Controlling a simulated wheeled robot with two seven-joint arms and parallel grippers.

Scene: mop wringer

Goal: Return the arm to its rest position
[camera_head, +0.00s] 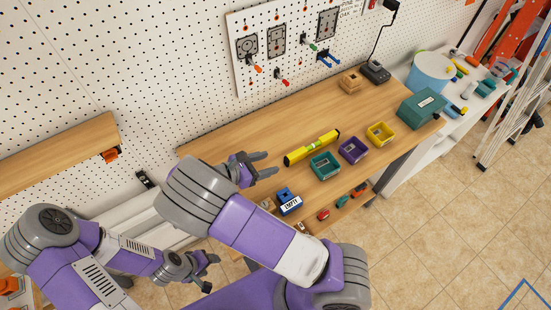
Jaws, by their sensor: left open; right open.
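My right gripper (271,163) is over the wooden workbench (225,137), left of a yellow level (312,148). Its fingers are spread with nothing between them. My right arm crosses the middle of the view and hides part of the bench's near left side. My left gripper (212,273) is lower and further left, in front of the bench and over the tiled floor. Its fingers are apart and empty. My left arm is bent at the lower left.
Teal (325,165), purple (353,150) and yellow (381,133) bins stand on the bench. A blue labelled object (290,203) and small items lie near its front edge. A teal box (421,107) is at the right end. A ladder (515,100) stands at far right.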

